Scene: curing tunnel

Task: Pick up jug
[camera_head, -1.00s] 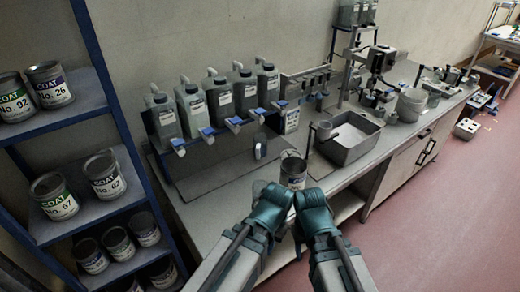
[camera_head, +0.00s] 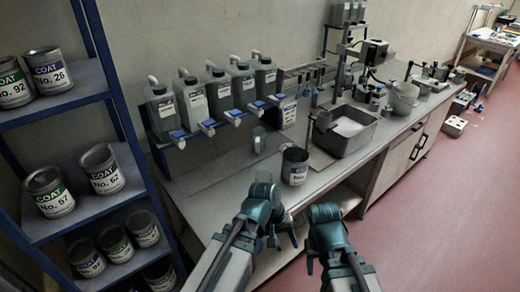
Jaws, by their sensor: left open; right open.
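No single thing is clearly marked as the jug. A row of several grey and white jug-like containers (camera_head: 194,101) with pale spouts or caps stands on the blue-edged rack above the counter. A small translucent vessel (camera_head: 258,139) shows below the rack; its details are too small to tell. A dark labelled can (camera_head: 294,166) stands upright on the counter near its front edge. My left gripper (camera_head: 264,192) is open, below and left of the can in the picture. My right gripper (camera_head: 324,213) is open, lower and to the right. Both look empty and apart from the can.
A blue shelf (camera_head: 78,100) with several COAT cans stands at the left. Open red floor (camera_head: 435,220) lies at the right.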

